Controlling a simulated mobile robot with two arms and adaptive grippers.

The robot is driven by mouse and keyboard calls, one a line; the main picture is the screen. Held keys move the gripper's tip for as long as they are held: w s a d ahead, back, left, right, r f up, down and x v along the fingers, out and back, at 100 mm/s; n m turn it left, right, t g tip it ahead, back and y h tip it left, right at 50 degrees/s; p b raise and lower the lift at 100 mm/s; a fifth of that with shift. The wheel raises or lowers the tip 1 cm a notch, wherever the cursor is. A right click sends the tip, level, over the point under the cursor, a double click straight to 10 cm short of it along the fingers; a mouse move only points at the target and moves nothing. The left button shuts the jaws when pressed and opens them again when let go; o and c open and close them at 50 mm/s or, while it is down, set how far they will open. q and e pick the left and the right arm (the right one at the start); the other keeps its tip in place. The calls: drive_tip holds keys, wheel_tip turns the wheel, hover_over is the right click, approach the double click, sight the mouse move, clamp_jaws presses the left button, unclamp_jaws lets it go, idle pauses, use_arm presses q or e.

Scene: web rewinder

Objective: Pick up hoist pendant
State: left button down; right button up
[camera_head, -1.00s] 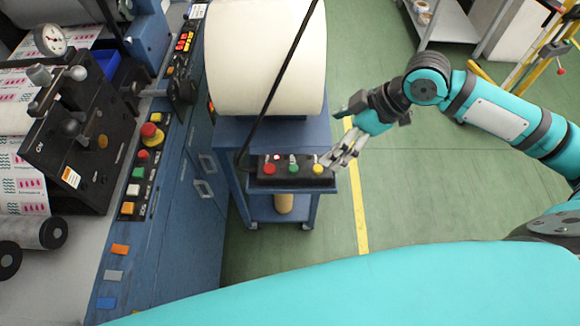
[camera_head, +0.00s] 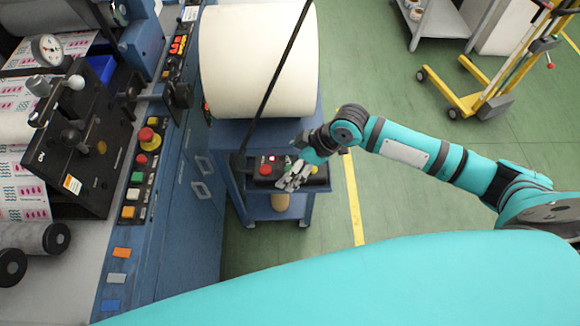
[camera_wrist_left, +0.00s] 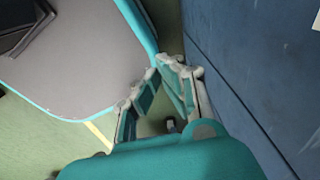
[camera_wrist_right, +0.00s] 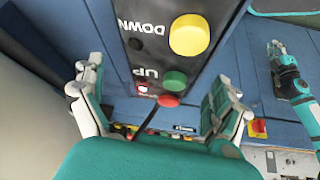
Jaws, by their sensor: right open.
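The hoist pendant (camera_head: 264,172) is a dark box with red, green and yellow buttons, lying on the blue cart below the large white roll. A black cable runs up from its left end. My right gripper (camera_head: 293,176) is over the pendant's middle and right part and hides some buttons. In the right wrist view the pendant (camera_wrist_right: 150,45), marked UP and DOWN, lies between the open fingers of my right gripper (camera_wrist_right: 160,105), with no clear contact. My left gripper (camera_wrist_left: 150,85) shows only in the left wrist view, its fingers spread and empty beside a blue panel.
The blue cart (camera_head: 232,133) carries the white roll (camera_head: 258,60) just behind the pendant. The machine with its button panel (camera_head: 140,170) stands close on the left. Green floor (camera_head: 400,205) is open to the right, with a yellow lifter (camera_head: 480,100) farther back.

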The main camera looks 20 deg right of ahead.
drive_tip(key=shift+a+f, duration=0.15)
drive_tip(key=shift+f, duration=0.1)
drive_tip(key=c, duration=1.7)
drive_tip(key=shift+r, duration=0.1)
drive_tip(key=shift+c, duration=0.4)
drive_tip(key=shift+w, duration=0.1)
